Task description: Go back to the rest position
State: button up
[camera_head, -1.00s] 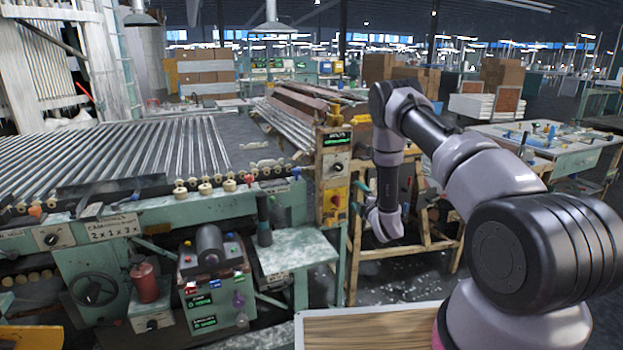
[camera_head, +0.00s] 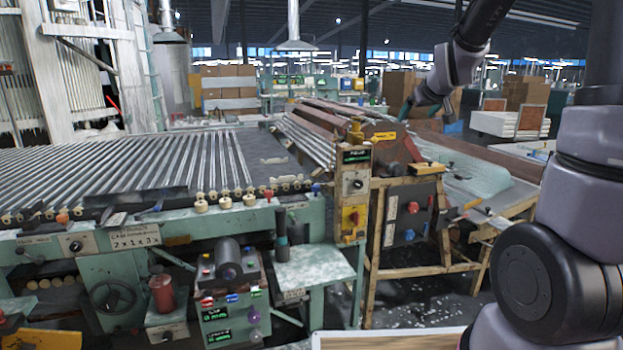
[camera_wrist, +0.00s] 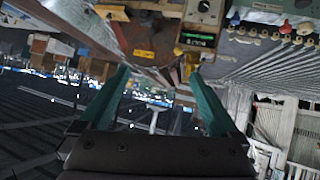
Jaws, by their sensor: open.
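My gripper (camera_wrist: 159,73) shows in the wrist view with its two teal fingers spread apart and nothing between them. In the head view my arm is raised at the upper right, and the gripper (camera_head: 406,108) is small at its end, above the brown machine. The fingers are too small there to tell apart. The wrist view looks out over the hall upside down, with the machines along its top edge.
A green roller conveyor (camera_head: 60,235) carrying glass tubes fills the left. A control post (camera_head: 354,195) with a lit display stands near the middle. A brown machine (camera_head: 385,150) stands behind it on a wooden frame. Cardboard boxes (camera_head: 525,92) stand at the back right.

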jog(key=s+a+r+m+g, duration=0.1)
jog(key=s+m, duration=0.1)
jog(key=s, duration=0.8)
jog(key=s+a+r+m+g+y, duration=0.1)
jog(key=s+a+m, duration=0.1)
jog(key=s, duration=0.8)
jog(key=s+a+r+m+g+y, duration=0.1)
jog(key=s+r+m+g, duration=0.1)
jog(key=s, duration=0.8)
jog(key=shift+s+a, duration=0.25)
jog(key=shift+s, duration=0.15)
